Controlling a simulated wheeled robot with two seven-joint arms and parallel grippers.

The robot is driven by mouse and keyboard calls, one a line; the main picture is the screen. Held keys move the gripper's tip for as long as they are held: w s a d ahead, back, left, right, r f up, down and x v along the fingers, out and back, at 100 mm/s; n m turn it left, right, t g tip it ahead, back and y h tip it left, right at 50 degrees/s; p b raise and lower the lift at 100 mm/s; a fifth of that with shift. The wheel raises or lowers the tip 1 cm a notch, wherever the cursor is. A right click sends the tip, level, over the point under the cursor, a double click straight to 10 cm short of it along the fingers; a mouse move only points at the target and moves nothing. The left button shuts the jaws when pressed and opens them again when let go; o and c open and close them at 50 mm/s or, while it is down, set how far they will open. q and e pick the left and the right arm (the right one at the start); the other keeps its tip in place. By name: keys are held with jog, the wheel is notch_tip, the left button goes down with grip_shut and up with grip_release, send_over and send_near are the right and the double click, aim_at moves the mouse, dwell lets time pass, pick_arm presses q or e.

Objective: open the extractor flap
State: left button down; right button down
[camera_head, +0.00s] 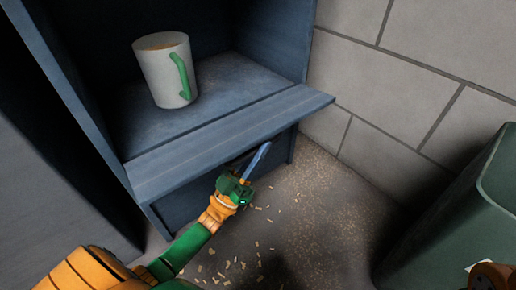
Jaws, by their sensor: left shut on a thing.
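A blue cabinet holds a slanted blue front board (225,136) below its open compartment. Beneath that board is a darker front panel (185,200), partly hidden by the board and my arm. I cannot tell for sure which of these is the extractor flap. My left gripper (238,186) is low in front of the dark panel, shut on a narrow blue bar (258,160) that slants up and right. Whether the bar is joined to the panel is hard to see.
A white mug (167,70) with a green handle stands upright on the cabinet shelf. Pale chips litter the floor (300,220). A grey block wall (420,75) stands behind on the right. A dark green bin-like container (455,215) is at the right edge.

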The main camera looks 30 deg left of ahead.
pick_arm(q)
jog(key=c, duration=0.8)
grip_release()
jog(key=shift+c, duration=0.2)
jog(key=v, duration=0.7)
